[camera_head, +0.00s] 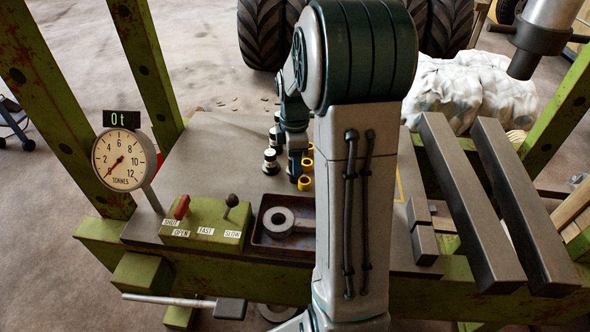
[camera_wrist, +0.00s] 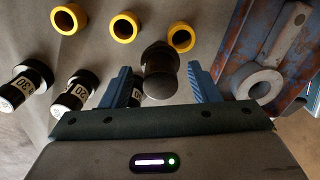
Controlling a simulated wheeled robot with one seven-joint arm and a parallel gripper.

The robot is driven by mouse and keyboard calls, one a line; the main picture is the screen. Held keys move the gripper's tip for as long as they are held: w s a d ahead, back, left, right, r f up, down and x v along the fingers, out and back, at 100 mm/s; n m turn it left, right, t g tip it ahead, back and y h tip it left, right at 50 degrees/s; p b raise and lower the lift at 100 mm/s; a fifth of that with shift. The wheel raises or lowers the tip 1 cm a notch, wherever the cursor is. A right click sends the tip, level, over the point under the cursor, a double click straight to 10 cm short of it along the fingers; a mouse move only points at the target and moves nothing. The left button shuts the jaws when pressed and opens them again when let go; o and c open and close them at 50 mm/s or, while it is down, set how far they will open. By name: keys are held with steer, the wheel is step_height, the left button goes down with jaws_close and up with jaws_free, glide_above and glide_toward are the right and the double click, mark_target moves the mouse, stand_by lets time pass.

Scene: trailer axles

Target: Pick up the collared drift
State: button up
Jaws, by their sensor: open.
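In the wrist view, a dark grey round-ended piece that looks like the collared drift (camera_wrist: 160,75) stands between the two blue fingers of my gripper (camera_wrist: 158,90). It has a wider dark band. Gaps show on both sides, so the fingers appear apart from it. My gripper is open. In the head view, my gripper (camera_head: 296,168) is low over the grey bench plate, beside the yellow rings, and I cannot make out the drift there behind my arm.
Black-and-white numbered cylinders (camera_wrist: 75,92) stand left of my gripper. Several yellow rings (camera_wrist: 124,27) lie beyond it. A rusty tray (camera_head: 262,238) holds a grey ring (camera_head: 279,222). A green control box (camera_head: 205,222) and a dial gauge (camera_head: 124,159) stand left; dark bars (camera_head: 470,200) lie right.

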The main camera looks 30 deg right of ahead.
steer(key=shift+f, duration=0.2)
jaws_close()
steer(key=shift+r, duration=0.1)
